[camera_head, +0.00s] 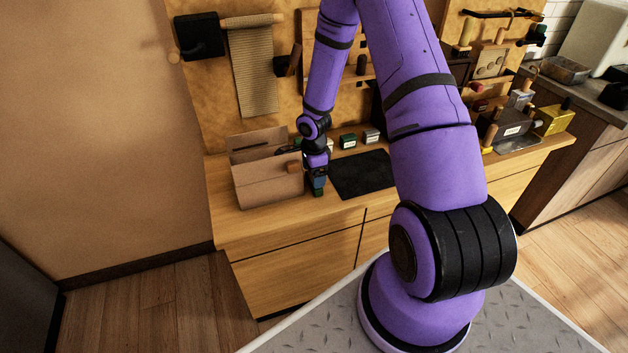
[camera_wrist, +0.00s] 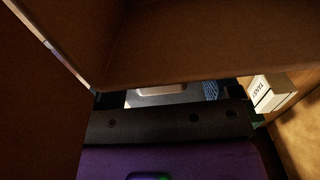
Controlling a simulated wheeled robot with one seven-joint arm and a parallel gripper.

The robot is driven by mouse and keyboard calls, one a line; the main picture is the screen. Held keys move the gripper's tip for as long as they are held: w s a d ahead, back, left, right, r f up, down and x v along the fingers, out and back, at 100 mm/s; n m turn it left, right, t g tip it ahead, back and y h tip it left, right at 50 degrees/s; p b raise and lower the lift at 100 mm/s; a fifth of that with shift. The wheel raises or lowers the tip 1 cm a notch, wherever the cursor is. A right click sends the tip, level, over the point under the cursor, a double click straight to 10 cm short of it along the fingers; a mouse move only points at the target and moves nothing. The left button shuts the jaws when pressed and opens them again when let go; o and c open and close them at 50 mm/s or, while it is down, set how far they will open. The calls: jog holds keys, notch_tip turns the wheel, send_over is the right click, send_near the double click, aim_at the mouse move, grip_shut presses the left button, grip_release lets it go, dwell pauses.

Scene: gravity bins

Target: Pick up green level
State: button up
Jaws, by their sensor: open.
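My gripper (camera_head: 318,182) is open and points down at the front right of the cardboard box on the wooden bench. A small dark green piece (camera_head: 318,192) shows at its tips; I cannot tell whether it is the green level or part of the gripper. In the wrist view, the dark hand bar (camera_wrist: 170,124) crosses the picture and the fingertips are not clearly seen. A sliver of green (camera_wrist: 258,119) shows at the bar's right end. No green level can be made out for certain.
The open cardboard box (camera_head: 268,185) stands close on the left; its brown walls (camera_wrist: 200,40) fill much of the wrist view. A black mat (camera_head: 362,174) lies right. Small boxes, one green (camera_head: 348,141), stand behind. A pegboard (camera_head: 220,90) with tools rises at the back.

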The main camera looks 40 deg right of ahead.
jog(key=c, duration=1.3)
jog(key=shift+r, duration=5.05)
